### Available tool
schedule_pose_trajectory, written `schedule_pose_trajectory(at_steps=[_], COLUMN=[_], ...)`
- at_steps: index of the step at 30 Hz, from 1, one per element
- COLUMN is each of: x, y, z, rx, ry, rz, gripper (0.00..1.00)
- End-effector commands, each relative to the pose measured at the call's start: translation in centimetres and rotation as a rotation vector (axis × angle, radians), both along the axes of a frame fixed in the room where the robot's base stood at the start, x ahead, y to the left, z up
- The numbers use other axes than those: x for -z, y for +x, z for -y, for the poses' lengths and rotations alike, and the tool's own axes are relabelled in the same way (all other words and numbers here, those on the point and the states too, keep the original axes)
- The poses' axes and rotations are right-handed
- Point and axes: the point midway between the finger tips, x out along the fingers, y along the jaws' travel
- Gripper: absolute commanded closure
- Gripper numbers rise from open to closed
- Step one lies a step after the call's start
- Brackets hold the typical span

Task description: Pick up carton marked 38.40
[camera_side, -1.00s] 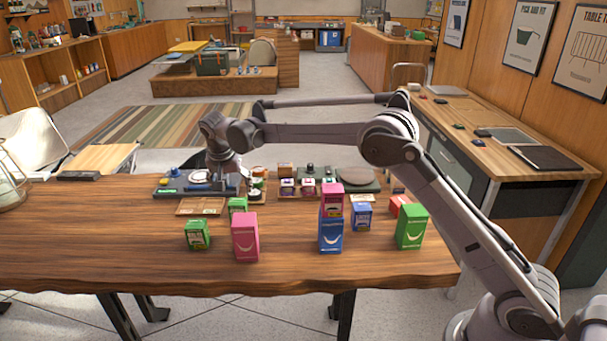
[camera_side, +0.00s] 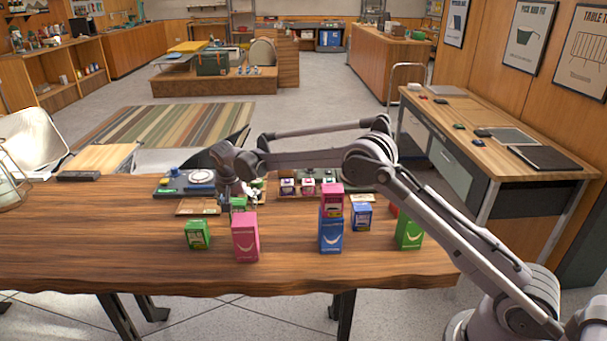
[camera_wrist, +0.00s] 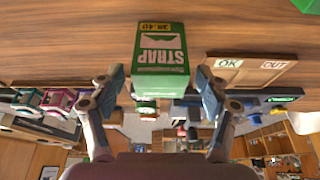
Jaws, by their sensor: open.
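My gripper (camera_wrist: 160,88) is open, with one finger on each side of the carton's near end and nothing clasped. In the side view the same green carton (camera_side: 238,205) stands behind the tall pink carton.
A tall pink carton (camera_side: 245,238) and a small green carton (camera_side: 197,235) stand in front. To the right are a pink carton (camera_side: 332,198) on a blue carton (camera_side: 331,233), another blue carton (camera_side: 361,216) and a tall green carton (camera_side: 409,231). An OK/OUT tray (camera_wrist: 225,78) lies beside the target.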

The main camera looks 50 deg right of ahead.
Motion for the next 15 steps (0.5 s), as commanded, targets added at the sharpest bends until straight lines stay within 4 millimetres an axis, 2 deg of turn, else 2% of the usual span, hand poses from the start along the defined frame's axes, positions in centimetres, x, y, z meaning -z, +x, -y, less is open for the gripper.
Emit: schedule_pose_trajectory(at_steps=[2,9,15], x=[-0.01,-0.04,-0.07], y=[0.0,0.0,0.0], z=[0.01,0.0,0.01], rx=[0.0,0.0,0.0], ry=[0.0,0.0,0.0], rz=[0.0,0.0,0.0], gripper=[0.25,0.87,0.87])
